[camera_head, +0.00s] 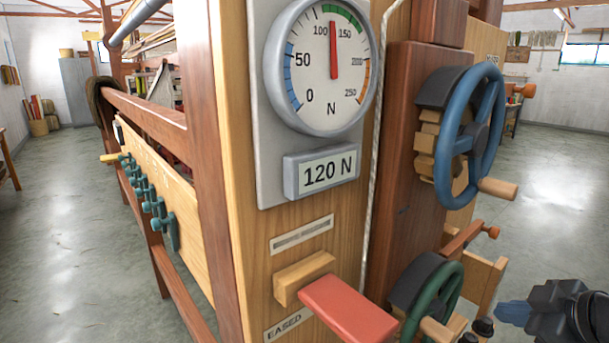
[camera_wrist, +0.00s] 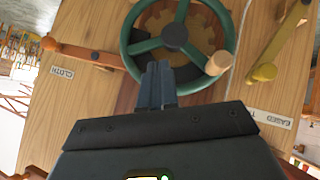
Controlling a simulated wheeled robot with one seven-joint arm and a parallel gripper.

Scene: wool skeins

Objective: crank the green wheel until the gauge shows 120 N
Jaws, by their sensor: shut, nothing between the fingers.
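The green wheel (camera_head: 454,291) is low on the post, partly cut off by the bottom edge in the head view. Its spokes and hub (camera_wrist: 175,36) show in the wrist view, with a wooden crank handle (camera_wrist: 217,64) at lower right. The round gauge (camera_head: 322,65) has a red needle pointing nearly straight up, between 100 and 150. The plate below it (camera_head: 321,171) reads 120 N. My gripper (camera_wrist: 157,84) is shut and empty, its tips overlapping the wheel's lower rim in the wrist view, left of the handle. In the head view my gripper (camera_head: 512,313) is apart from the wheel, to its right.
A blue wheel (camera_head: 468,135) with a wooden handle is above the green one. A red lever (camera_head: 348,306) juts out beside an EASED label. Open floor (camera_head: 555,190) lies to the right.

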